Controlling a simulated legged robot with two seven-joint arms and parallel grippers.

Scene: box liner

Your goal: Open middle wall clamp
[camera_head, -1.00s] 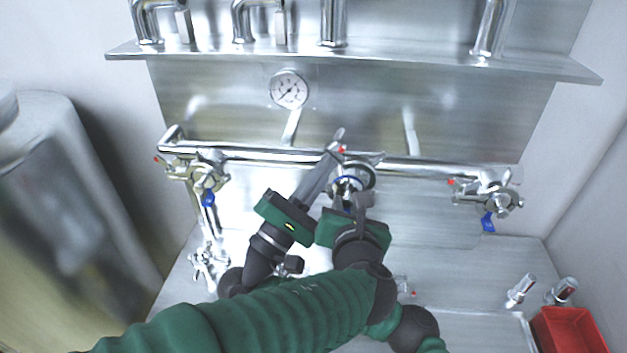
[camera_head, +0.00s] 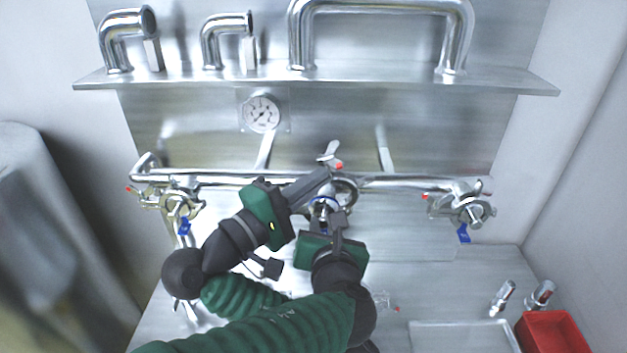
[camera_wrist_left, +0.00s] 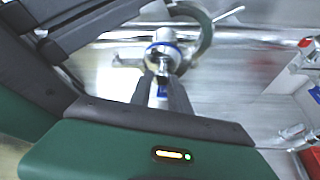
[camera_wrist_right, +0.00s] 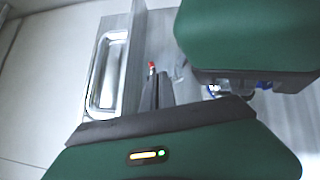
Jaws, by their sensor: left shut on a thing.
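The middle wall clamp is a metal ring (camera_head: 346,188) on the horizontal pipe. Its wing handle (camera_head: 330,151) with a red tip (camera_head: 339,166) stands up above the pipe. My left gripper (camera_head: 328,222) is below it, shut on a metal fitting with a blue ring (camera_wrist_left: 164,48). My right gripper (camera_head: 322,177) comes from the left across the pipe. Its fingers are together, with their tips beside the red tip. In the right wrist view the red tip (camera_wrist_right: 152,66) shows just beyond the fingers; whether they touch is unclear. My grippers partly hide the ring.
Similar clamps stand at the left (camera_head: 172,198) and right (camera_head: 465,207) of the pipe. A gauge (camera_head: 262,114) and a shelf (camera_head: 300,82) with bent pipes are above. A red bin (camera_head: 553,333) and two small fittings (camera_head: 503,297) are at lower right.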

